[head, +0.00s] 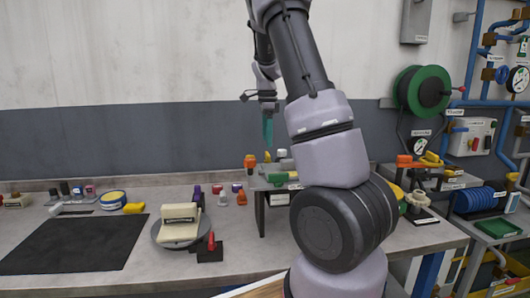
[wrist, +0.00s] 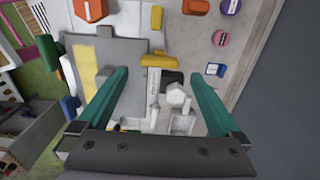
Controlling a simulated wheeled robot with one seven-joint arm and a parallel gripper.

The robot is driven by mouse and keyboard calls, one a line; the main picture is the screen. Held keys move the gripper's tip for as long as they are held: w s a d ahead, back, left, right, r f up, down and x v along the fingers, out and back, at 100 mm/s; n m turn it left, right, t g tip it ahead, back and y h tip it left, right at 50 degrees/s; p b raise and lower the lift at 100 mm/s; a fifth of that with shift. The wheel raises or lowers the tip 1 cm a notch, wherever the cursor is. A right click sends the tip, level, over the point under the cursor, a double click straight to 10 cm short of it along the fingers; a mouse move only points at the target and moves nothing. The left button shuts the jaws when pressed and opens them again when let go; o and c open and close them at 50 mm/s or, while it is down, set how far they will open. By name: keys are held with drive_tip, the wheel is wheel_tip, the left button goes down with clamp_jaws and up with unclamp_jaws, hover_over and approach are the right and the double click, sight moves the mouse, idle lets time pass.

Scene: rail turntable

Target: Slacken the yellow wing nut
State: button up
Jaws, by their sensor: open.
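My gripper (head: 268,130) hangs high above the back of the workbench in the head view, its teal fingers pointing down. In the wrist view its two fingers (wrist: 161,74) are spread wide with nothing gripped. A yellow winged piece (wrist: 158,60), which looks like the wing nut, shows between and just beyond the fingertips, beside a grey plate (wrist: 125,50). The gripper appears apart from it. A small yellow piece (head: 267,157) below the gripper in the head view may be the same one; it is too small to be sure.
A white post with a knob (wrist: 175,93) stands close to the yellow piece. An orange knob (wrist: 90,9) is at upper left in the wrist view. The turntable (head: 164,237) and black mat (head: 75,244) are on the bench (head: 255,255). Pipes and a green reel (head: 432,90) stand at right.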

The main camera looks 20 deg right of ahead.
sight(268, 153)
wheel_tip(268, 153, down, 6)
drive_tip(key=shift+d+r, duration=0.1)
drive_tip(key=c, duration=1.2)
